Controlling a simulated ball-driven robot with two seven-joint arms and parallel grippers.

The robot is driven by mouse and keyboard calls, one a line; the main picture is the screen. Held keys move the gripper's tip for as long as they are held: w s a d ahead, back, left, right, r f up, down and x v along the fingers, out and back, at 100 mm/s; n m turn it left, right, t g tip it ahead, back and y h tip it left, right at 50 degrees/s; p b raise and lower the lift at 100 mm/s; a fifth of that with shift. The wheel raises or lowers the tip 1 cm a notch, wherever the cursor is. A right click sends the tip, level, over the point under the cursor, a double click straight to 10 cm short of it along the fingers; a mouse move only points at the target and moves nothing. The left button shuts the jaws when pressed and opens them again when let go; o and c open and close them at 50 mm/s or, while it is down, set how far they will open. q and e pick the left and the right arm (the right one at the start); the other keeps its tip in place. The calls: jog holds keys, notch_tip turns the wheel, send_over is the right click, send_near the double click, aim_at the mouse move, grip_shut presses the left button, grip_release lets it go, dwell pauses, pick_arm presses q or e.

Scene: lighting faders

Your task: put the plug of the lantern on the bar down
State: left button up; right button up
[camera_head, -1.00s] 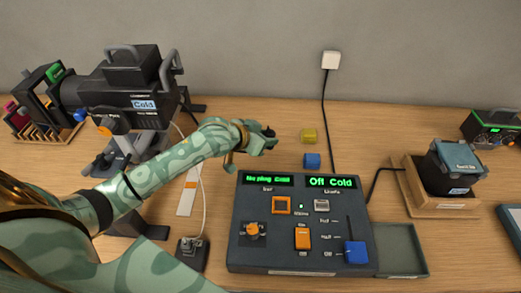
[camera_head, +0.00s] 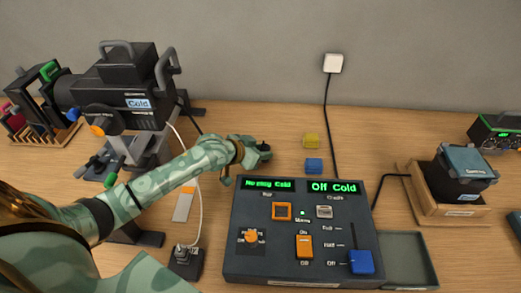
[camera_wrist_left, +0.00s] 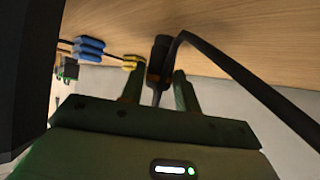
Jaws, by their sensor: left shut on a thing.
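The lantern on the bar (camera_head: 118,90) is a large black lamp at the left in the head view, with a "Cold" label on its side. My left gripper (camera_head: 254,154) is above the table behind the control desk. In the left wrist view the gripper (camera_wrist_left: 158,90) is shut on a black plug (camera_wrist_left: 160,60). A thick black cable (camera_wrist_left: 245,80) curves away from it. In the head view only a dark end of the plug shows past the fingers. The desk's left display (camera_head: 268,184) reads "No plug Cold". My right gripper is not in view.
The control desk (camera_head: 285,262) has an orange knob, switches and a blue fader. A second lamp (camera_head: 463,172) stands at the right.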

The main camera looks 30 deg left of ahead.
pick_arm(q)
jog(key=o, duration=1)
jog(key=shift+o, duration=0.3)
jog(key=shift+r, duration=0.15)
jog(key=p+v, duration=0.4)
jog(key=v, duration=0.8)
jog(key=shift+r, duration=0.15)
